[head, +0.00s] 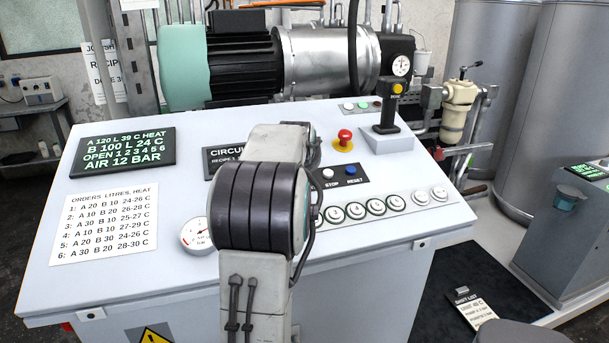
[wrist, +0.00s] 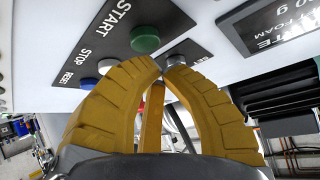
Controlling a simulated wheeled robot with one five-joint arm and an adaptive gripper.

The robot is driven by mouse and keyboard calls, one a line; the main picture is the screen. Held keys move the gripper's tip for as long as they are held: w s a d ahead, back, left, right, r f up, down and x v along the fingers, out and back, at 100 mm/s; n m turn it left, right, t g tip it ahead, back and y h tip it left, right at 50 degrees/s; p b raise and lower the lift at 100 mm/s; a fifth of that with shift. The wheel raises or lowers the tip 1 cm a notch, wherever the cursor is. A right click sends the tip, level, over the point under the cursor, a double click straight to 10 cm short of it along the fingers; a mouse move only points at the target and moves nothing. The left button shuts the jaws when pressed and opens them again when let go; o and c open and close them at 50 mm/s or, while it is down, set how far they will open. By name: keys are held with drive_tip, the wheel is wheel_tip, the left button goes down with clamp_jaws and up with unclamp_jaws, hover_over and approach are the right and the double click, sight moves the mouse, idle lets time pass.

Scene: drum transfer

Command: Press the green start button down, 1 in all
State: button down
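In the wrist view the green start button (wrist: 145,40) sits on a dark plate beside the word START. It looks raised. My gripper (wrist: 163,64) has yellow fingers whose tips come together just below the green button in the picture. The tips look close to the button, but I cannot tell whether they touch it. Nothing shows between them. In the head view my arm covers the start button and my gripper.
A blue reset button (head: 351,170) and a white stop button (head: 328,174) are beside the start button's place. A red mushroom button (head: 345,136) and a joystick (head: 388,115) stand behind them. A row of round buttons (head: 376,206) lies nearer. The panel's left holds a display (head: 125,150).

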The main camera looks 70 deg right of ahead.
drive_tip(key=shift+r, duration=0.15)
drive_tip(key=shift+s+a+r+p, duration=0.2)
drive_tip(key=shift+r+p, duration=0.1)
drive_tip(key=shift+r, duration=0.45)
drive_tip(key=shift+s+a+r+p, duration=0.1)
drive_tip(key=shift+a+r+p, duration=0.2)
drive_tip(key=shift+r, duration=0.45)
drive_tip(key=shift+s+a+r+p, duration=0.15)
drive_tip(key=shift+r+p, duration=0.2)
drive_tip(key=shift+r, duration=0.4)
